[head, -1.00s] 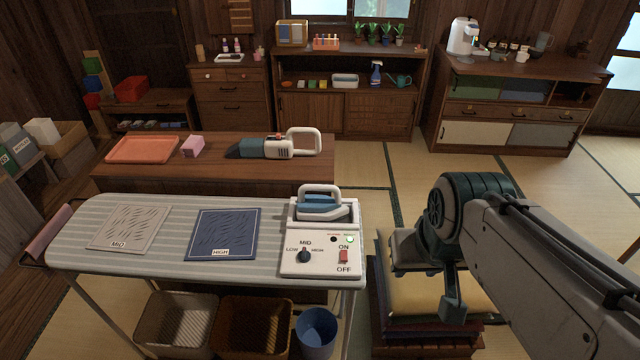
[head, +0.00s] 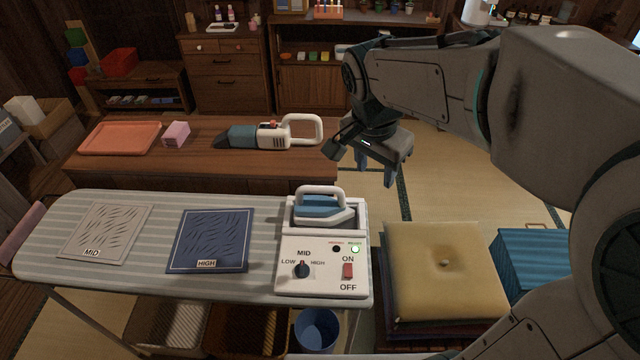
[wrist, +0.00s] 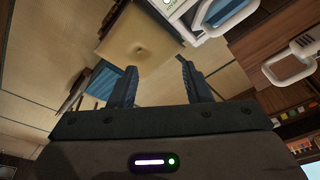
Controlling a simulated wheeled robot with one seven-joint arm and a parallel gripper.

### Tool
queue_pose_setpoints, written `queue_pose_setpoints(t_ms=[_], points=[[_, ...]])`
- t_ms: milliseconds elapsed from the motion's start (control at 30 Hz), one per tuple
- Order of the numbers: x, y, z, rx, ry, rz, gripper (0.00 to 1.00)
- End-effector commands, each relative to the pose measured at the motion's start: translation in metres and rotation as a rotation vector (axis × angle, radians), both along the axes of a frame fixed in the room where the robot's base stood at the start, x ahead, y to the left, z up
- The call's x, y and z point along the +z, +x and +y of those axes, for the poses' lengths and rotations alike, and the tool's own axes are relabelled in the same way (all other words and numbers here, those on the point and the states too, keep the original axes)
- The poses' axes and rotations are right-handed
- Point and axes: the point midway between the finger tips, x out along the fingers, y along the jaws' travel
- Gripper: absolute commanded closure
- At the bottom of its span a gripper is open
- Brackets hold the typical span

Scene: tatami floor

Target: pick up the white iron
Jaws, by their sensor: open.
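The white iron (head: 322,208) has a white loop handle and a blue body. It rests on its stand at the right end of the ironing board, behind a control panel (head: 322,266) with a MID dial, an ON/OFF switch and a lit green lamp. My gripper (head: 374,178) hangs in the air to the right of the iron and behind it, over the floor, apart from it. In the wrist view my gripper (wrist: 155,85) has its fingers spread with nothing between them, and part of the iron (wrist: 222,12) shows at the top edge.
The ironing board (head: 150,275) carries a MID cloth (head: 106,230) and a HIGH cloth (head: 209,240). A handheld vacuum (head: 270,134), pink box (head: 176,134) and orange tray (head: 120,138) are on the low table behind. A yellow cushion (head: 440,270) tops a stack right of the board.

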Motion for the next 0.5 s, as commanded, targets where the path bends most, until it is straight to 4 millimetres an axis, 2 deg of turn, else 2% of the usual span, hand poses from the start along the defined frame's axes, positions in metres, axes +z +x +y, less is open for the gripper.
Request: queue_pose_setpoints(t_ms=[100, 300, 500], points=[[-0.016, 0.031, 0.029, -0.177, -0.023, -0.008, 0.56], [-0.042, 0.075, 0.080, -0.496, -0.066, -0.076, 0.56], [-0.067, 0.102, 0.126, -0.747, -0.093, -0.174, 0.56]])
